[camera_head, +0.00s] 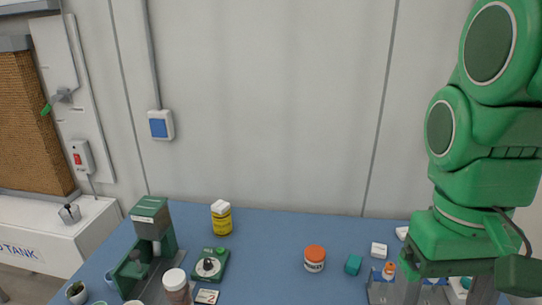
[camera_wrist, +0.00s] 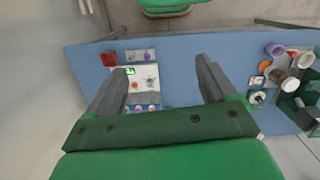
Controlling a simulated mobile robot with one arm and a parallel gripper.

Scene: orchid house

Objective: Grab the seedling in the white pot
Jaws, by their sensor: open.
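A small pale pot with a dark green plant (camera_head: 75,291) stands at the lower left of the head view, on the left end of the blue table. It is the only potted plant I can make out there. It is small, and I cannot tell for sure that its pot is white. My gripper (camera_wrist: 163,82) is open and empty in the wrist view, its two grey fingers spread above the table. In the head view it is at the lower right, far from the pot. I cannot pick out the plant in the wrist view.
The table's back middle is clear.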

